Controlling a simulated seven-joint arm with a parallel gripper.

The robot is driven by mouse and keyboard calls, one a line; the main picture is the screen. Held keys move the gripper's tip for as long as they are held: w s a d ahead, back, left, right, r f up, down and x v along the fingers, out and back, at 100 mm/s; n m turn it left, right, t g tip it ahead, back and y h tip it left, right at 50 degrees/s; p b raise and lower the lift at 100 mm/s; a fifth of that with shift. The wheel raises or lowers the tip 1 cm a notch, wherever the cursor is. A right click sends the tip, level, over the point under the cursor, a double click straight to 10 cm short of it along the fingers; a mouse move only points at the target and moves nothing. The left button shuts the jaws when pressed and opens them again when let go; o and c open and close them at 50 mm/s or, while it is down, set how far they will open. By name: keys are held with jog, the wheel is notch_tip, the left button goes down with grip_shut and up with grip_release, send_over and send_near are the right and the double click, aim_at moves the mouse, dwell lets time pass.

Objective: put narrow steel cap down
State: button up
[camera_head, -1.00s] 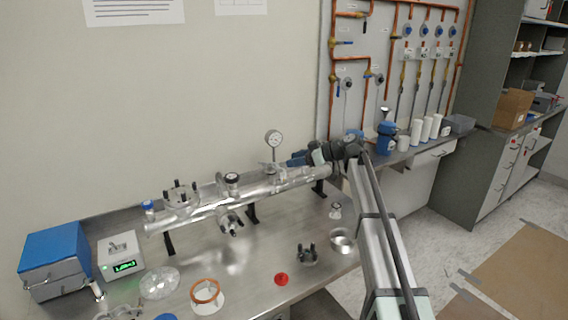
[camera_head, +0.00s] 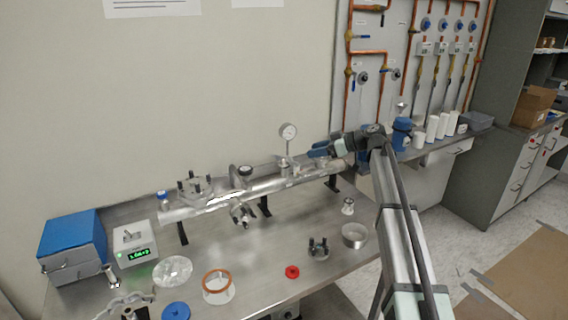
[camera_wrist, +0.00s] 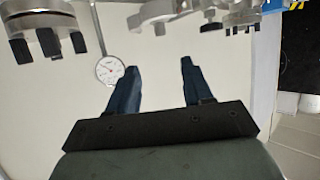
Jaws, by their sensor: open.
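My gripper (camera_head: 318,151) is at the right part of the steel tube, close to the gauge in the head view. In the wrist view its two dark blue fingers (camera_wrist: 158,85) are apart with nothing between them. I cannot tell for certain which piece is the narrow steel cap. A small steel piece with a dark top (camera_head: 348,206) stands on the bench, below and right of my gripper. A steel piece with dark bolts (camera_head: 318,248) and a round steel cup (camera_head: 355,236) are also on the bench.
The steel tube (camera_head: 215,202) runs along the bench on dark supports, with a tall gauge (camera_head: 288,131) rising from it. The gauge also shows in the wrist view (camera_wrist: 110,69). A red cap (camera_head: 292,272) and a copper-coloured ring (camera_head: 217,275) lie in front.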

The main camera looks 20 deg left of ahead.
aim_at(284, 158)
jog(key=shift+f+x, duration=0.15)
jog(key=shift+x, duration=3.3)
jog(key=shift+f+x, duration=0.15)
jog(key=shift+x, duration=3.3)
jog(key=shift+s+d, duration=0.1)
jog(key=shift+s, duration=0.05)
grip_shut()
